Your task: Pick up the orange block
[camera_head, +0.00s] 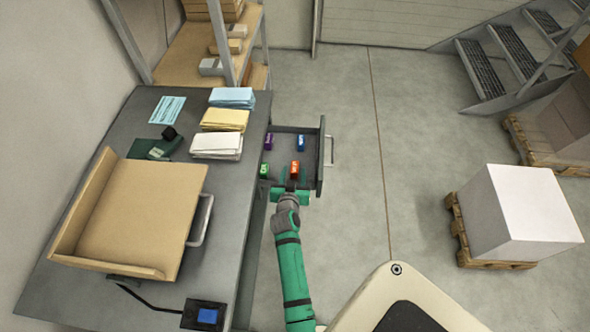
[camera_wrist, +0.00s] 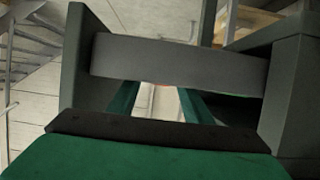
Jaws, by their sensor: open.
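The orange block (camera_head: 295,169) lies in the open grey drawer (camera_head: 321,160), toward its front-right in the head view. My gripper (camera_head: 291,184) is at the near end of the drawer, just below the orange block in the picture. In the wrist view my two green fingers (camera_wrist: 160,104) are spread, with a pale surface between them. A grey drawer wall (camera_wrist: 180,62) crosses that view and hides most of what lies beyond the fingertips. I cannot tell whether the fingers touch the orange block.
A green block (camera_head: 264,170), a purple block (camera_head: 268,142) and a blue block (camera_head: 301,143) share the drawer. The grey desk (camera_head: 235,180) adjoins on the left, with paper stacks (camera_head: 217,145) and a cardboard tray (camera_head: 135,215). The floor to the right is clear up to a pallet (camera_head: 460,235).

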